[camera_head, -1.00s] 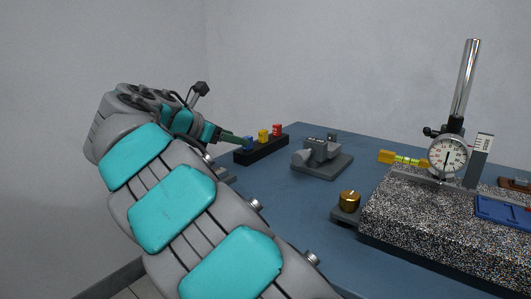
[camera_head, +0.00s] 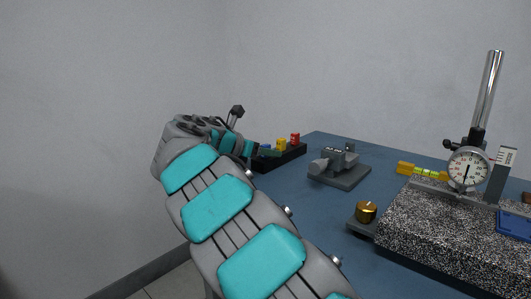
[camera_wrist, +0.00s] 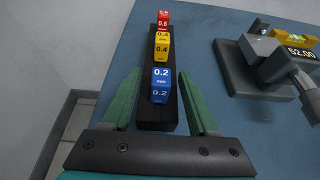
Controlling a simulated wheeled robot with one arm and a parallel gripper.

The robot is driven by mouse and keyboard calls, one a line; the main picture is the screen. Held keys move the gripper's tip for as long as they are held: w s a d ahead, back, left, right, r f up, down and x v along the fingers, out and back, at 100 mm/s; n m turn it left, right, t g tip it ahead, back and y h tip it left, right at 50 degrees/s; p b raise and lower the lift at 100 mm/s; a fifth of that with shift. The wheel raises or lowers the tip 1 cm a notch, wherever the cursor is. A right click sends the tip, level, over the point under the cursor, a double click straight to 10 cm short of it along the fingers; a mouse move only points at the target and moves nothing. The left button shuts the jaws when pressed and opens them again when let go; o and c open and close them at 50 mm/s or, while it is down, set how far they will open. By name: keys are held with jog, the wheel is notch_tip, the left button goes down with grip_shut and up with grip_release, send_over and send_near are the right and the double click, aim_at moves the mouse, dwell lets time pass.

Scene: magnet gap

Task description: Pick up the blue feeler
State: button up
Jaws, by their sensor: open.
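The blue feeler (camera_wrist: 160,84), marked 0.2 mm, stands in the near end of a black holder (camera_wrist: 157,116). Behind it in the wrist view stand the yellow feeler (camera_wrist: 162,47), marked 0.4, and the red feeler (camera_wrist: 163,20), marked 0.6. My gripper (camera_wrist: 160,88) is open, with one green finger on each side of the holder and the blue feeler between them. No contact is visible. In the head view the blue feeler (camera_head: 266,147) is partly hidden by my gripper (camera_head: 264,153).
A grey device with a 52.00 display (camera_wrist: 262,65) stands right of the holder. A speckled block (camera_head: 440,225) with a dial gauge (camera_head: 468,168) stands further right, with a brass knob (camera_head: 366,211) beside it. The blue table's edge lies close left of the holder.

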grip_shut()
dwell(0.3)
dwell(0.5)
